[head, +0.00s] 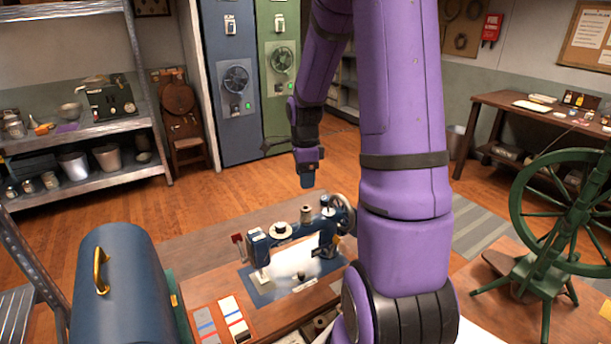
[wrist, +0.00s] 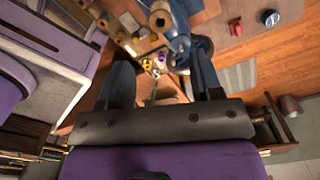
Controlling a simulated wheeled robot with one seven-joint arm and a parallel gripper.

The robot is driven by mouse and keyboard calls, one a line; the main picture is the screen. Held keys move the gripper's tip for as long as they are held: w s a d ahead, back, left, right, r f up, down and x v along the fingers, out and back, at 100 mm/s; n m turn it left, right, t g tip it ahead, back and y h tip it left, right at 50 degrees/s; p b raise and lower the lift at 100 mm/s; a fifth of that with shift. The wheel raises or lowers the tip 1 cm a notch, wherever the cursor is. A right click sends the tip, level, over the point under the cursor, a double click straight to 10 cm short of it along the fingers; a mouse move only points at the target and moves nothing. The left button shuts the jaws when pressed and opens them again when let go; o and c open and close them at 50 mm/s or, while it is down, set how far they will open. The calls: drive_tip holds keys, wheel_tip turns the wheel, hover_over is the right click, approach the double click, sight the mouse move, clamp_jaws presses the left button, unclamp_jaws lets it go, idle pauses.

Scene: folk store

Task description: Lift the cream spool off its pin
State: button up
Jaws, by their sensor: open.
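A blue sewing machine (head: 327,240) stands on the wooden table. On its top, a pale cream, spool-like round piece (head: 281,230) sits at the left, and a tan-cream spool (head: 306,214) stands upright near the middle. I cannot tell surely which is the cream spool. A cream-topped spool (wrist: 160,17) also shows by the machine in the wrist view; its pin is not clear. My gripper (head: 307,182) is above and behind the machine in the head view, apart from the spools. In the wrist view its fingers (wrist: 165,82) are spread with nothing held between them.
A dark blue domed case (head: 125,275) with a brass handle stands at the table's left. A tray with coloured cards (head: 220,322) lies in front of the machine. A green spinning wheel (head: 565,230) stands at the right. The wrist view shows several small spools around the machine.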

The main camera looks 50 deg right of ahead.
sight(305, 205)
drive_tip(key=shift+d+f, duration=0.1)
drive_tip(key=shift+f, duration=5.05)
drive_tip(key=c, duration=0.6)
drive_tip(key=shift+r, duration=0.1)
drive_tip(key=shift+r, duration=3.2)
